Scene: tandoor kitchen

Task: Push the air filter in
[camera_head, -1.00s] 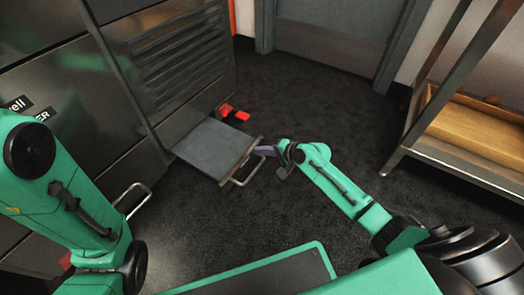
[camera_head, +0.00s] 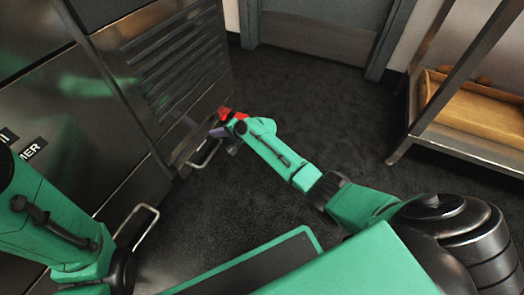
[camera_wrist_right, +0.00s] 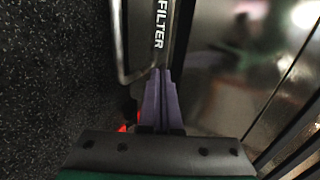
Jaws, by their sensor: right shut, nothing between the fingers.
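The air filter (camera_head: 185,148) is a low metal drawer front with a bar handle (camera_head: 207,156) at the bottom of the steel cabinet. It sits in the cabinet and its flat grey top does not show. In the right wrist view its front panel (camera_wrist_right: 160,32) bears the word FILTER, with the handle beside it. My right gripper (camera_head: 215,131) is shut and empty, with its purple fingertips (camera_wrist_right: 160,73) at the filter's front. I cannot tell whether they touch it. My left arm shows at the left of the head view; its gripper is out of view.
The steel cabinet (camera_head: 150,60) with louvred vents stands at left. Another bar handle (camera_head: 140,222) juts out nearer to me. A rack (camera_head: 450,130) with a wooden tray (camera_head: 470,110) stands at right. Dark floor between is clear.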

